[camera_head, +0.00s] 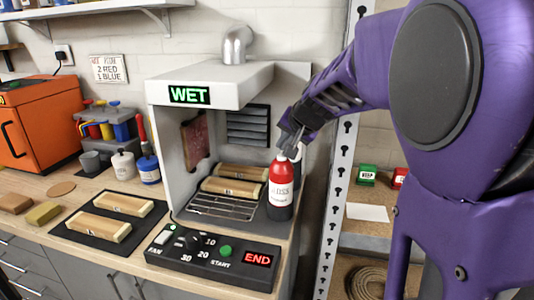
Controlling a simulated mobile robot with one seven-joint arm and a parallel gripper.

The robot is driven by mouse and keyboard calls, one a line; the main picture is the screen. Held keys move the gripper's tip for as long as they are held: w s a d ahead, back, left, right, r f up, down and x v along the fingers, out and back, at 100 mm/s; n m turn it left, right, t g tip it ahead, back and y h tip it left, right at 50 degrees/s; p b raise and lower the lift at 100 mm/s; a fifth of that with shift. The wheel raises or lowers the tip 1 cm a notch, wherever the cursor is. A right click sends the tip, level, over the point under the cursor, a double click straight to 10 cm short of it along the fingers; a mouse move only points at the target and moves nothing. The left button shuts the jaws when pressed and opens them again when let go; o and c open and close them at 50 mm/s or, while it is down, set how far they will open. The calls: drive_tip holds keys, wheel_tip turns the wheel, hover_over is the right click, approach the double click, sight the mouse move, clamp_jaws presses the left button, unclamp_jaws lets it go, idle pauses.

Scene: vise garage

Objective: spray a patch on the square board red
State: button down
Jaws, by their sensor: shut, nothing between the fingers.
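Another dark can is partly hidden behind the red one. A reddish, roughly square panel (194,142) stands against the booth's left inner wall; I cannot tell whether it is the square board. Wooden blocks (235,188) lie on the wire rack (221,208).
A control box (210,256) with a lit END display stands in front. Two blocks lie on a black mat (72,235) to the left. A perforated metal post (335,175) stands close right of my gripper.

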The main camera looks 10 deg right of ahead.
sight(283, 160)
drive_tip(key=shift+f, duration=0.1)
idle(0.5)
drive_tip(key=shift+f+b, duration=0.4)
drive_tip(key=shift+b, duration=0.15)
drive_tip(key=shift+f+b, duration=0.4)
idle(0.4)
drive_tip(key=shift+r, duration=0.1)
drive_tip(key=shift+r+p, duration=0.7)
drive_tip(key=shift+r, duration=0.05)
drive_tip(key=shift+r, duration=0.1)
wheel_tip(283, 160, up, 6)
drive_tip(key=p, duration=0.4)
drive_tip(key=shift+p, duration=0.35)
